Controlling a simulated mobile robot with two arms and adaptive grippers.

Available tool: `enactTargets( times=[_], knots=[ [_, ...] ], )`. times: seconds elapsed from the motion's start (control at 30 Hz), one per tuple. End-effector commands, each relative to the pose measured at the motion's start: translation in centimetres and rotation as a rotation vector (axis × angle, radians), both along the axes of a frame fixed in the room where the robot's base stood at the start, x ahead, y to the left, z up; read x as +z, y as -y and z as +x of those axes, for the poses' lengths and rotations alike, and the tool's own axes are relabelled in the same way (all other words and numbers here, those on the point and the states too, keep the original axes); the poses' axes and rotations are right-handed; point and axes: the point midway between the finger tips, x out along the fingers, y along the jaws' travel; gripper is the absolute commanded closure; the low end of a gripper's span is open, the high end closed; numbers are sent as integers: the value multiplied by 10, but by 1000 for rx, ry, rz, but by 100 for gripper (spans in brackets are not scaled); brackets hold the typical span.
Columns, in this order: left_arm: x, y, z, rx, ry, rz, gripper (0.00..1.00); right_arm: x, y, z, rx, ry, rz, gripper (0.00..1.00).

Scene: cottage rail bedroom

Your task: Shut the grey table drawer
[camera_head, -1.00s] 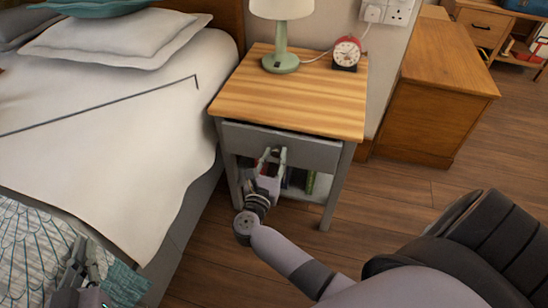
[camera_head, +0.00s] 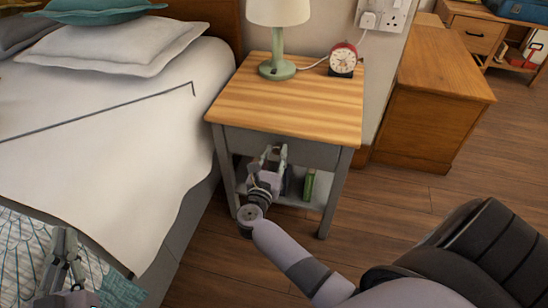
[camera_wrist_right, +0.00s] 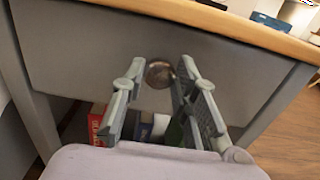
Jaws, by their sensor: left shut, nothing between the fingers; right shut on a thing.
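The grey drawer front (camera_head: 310,152) sits under the wooden top of the bedside table (camera_head: 290,98). No open gap shows above it in the head view, and it looks about flush with the frame. My right gripper (camera_head: 273,152) is at the drawer front, shut on the round drawer knob. In the right wrist view, the knob (camera_wrist_right: 159,73) is between the fingertips, against the drawer front. My left gripper (camera_head: 68,240) is shut and empty over the bed at the lower left, well away from the table.
A green lamp (camera_head: 278,68) and a red alarm clock (camera_head: 343,59) stand on the tabletop. Books (camera_head: 309,184) are on the shelf below the drawer. The bed (camera_head: 110,130) is close on the left; a wooden cabinet (camera_head: 430,100) stands right. Floor in front is clear.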

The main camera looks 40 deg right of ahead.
Motion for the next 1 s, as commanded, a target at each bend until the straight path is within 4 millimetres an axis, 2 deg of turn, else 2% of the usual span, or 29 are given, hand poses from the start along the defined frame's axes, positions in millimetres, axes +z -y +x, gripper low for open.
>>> enactTargets(
  times=[0.1, 0.13, 0.4, 0.77, 0.87, 1.0],
  knots=[
    [0, 0, 0, 0, -1, 0, 100, 3, 4, 2, -1, 5, -3, 100],
    [0, 0, 0, 0, -1, 0, 100, 3, 4, 2, -1, 6, -4, 71],
    [0, 0, 0, 1, -1, 0, 100, 3, 2, 1, -1, 4, -3, 53],
    [-1, 0, 0, 1, -4, 1, 100, 1, -1, -1, 0, 2, -2, 53],
    [-1, 0, 0, 1, -3, 1, 100, 1, -10, -9, 1, 1, 0, 53],
    [-1, 0, 0, 1, -3, 1, 100, 0, -32, -27, 1, 1, 2, 53]
  ],
)
